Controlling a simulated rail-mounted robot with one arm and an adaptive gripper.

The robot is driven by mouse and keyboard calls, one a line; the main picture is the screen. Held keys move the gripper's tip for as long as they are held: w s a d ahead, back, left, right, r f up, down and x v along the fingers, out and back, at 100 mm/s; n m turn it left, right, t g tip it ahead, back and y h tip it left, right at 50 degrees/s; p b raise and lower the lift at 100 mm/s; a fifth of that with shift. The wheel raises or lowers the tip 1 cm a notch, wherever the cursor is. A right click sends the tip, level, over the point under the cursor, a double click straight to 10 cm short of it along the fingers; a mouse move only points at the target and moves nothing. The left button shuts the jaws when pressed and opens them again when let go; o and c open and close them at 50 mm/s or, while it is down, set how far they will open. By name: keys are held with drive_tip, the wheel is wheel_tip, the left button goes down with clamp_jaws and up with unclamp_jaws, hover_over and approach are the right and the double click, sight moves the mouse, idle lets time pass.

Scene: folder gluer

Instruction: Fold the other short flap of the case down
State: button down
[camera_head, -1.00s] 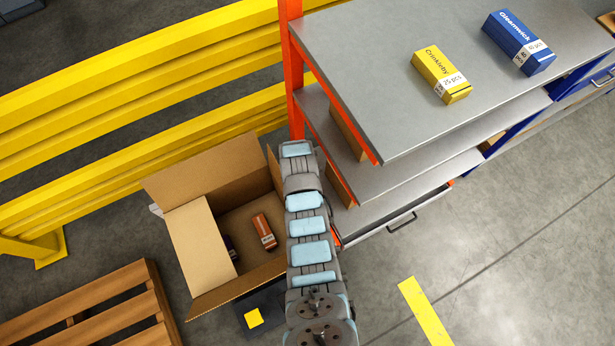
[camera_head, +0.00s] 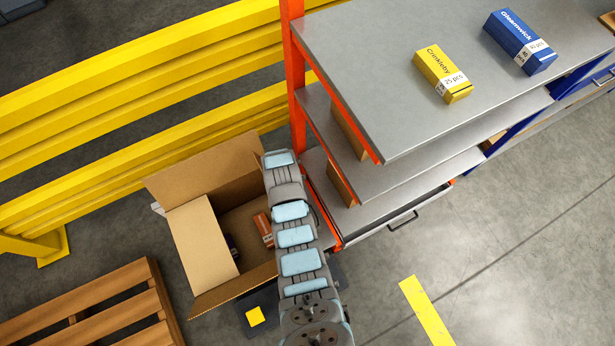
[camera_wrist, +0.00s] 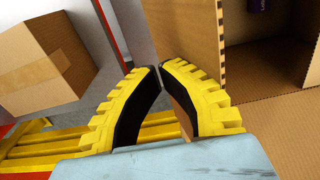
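The case (camera_head: 170,182) is an open cardboard box on the floor by the yellow guard rail. One short flap (camera_head: 203,245), at the left, is folded down over the opening. The long flaps stand outward. The other short flap, at the right, is hidden by my arm in the head view. In the wrist view an upright cardboard panel (camera_wrist: 188,35), likely that flap, stands just beyond my fingertips, beside the case's opening. An orange box (camera_head: 263,229) and a dark item (camera_head: 232,247) lie inside. My gripper (camera_wrist: 160,68) is empty, its fingertips together; contact with the panel is unclear.
The grey shelf rack (camera_head: 400,110) stands close right of the case, with a yellow carton (camera_head: 441,74) and a blue carton (camera_head: 520,42) on top. A taped cardboard box (camera_wrist: 45,62) shows in the wrist view. A wooden pallet (camera_head: 100,310) lies at lower left.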

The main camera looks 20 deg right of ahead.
drive_tip(key=shift+s+a, duration=0.1)
drive_tip(key=shift+a, duration=1.25)
drive_tip(key=shift+f, duration=0.15)
